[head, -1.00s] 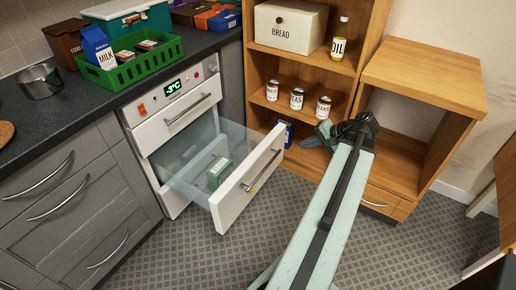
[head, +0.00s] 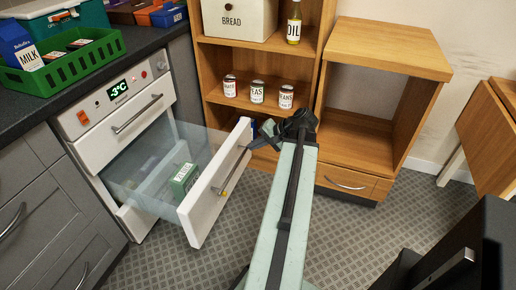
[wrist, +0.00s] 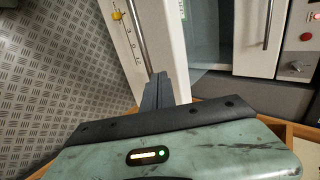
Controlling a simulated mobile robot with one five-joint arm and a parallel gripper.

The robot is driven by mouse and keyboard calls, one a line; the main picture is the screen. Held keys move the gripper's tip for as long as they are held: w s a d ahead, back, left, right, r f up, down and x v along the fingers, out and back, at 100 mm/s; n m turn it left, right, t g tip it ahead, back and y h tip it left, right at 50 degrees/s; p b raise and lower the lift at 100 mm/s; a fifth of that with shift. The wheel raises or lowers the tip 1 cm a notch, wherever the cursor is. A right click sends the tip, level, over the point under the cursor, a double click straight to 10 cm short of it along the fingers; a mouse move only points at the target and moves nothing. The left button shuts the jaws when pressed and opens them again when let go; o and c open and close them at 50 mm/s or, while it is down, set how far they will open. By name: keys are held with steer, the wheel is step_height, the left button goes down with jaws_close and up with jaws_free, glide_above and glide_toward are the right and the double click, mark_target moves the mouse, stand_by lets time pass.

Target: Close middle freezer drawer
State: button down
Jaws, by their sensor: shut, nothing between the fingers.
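The white freezer (head: 95,150) stands on the left with its middle drawer (head: 217,183) pulled well out. The drawer has clear sides, a white front and a bar handle with a small yellow mark (head: 225,193). A green box (head: 185,178) sits inside. My gripper (head: 248,146) is shut and empty, at the drawer front's far right end. In the wrist view, the shut fingers (wrist: 160,80) overlap the edge of the white drawer front (wrist: 166,40), beside its handle (wrist: 137,35). I cannot tell whether they touch it.
The wooden shelf (head: 262,57) with cans, an oil bottle (head: 294,22) and a bread box (head: 237,18) stands close behind my gripper. A lower wooden cabinet (head: 390,50) is to its right. A black object (head: 460,255) fills the lower right corner. Patterned floor (head: 190,262) is open before the drawer.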

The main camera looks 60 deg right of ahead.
mark_target(232, 149)
steer(key=w+f, duration=0.1)
steer(key=w+a+f+b, duration=0.1)
steer(key=w, duration=0.3)
steer(key=shift+w+a+f+b, duration=0.2)
steer(key=shift+w+f+b, duration=0.1)
steer(key=shift+f, duration=0.1)
steer(key=shift+w+a, duration=0.15)
steer(key=shift+w, duration=0.45)
